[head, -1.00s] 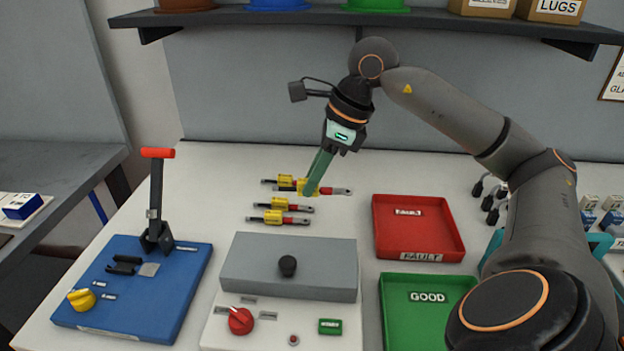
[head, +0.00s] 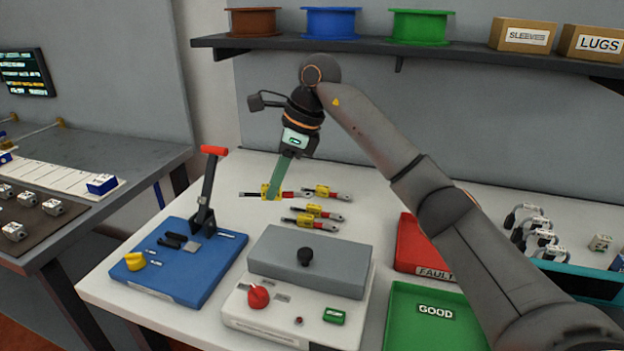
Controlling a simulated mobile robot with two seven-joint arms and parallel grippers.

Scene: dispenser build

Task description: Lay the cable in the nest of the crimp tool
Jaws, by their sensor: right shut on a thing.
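My right gripper (head: 271,188) has its green fingers pointing down and is shut on a cable (head: 289,194). This cable has a black end at left, a yellow label between the fingers, and a red section with a metal lug at right. It looks slightly above the white table, left of the other cables. The crimp tool (head: 221,263) has a blue base, an upright lever (head: 209,180) with a red handle, and a yellow knob (head: 135,261). Its nest (head: 180,241), small black blocks, looks empty, in front of and left of the held cable. My left gripper is out of view.
Several similar cables (head: 318,211) lie right of the held one. A grey-topped box (head: 308,261) with a red knob stands right of the crimp tool. The red FAULTY tray (head: 417,246) and green GOOD tray (head: 437,325) are at right, partly behind my arm.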

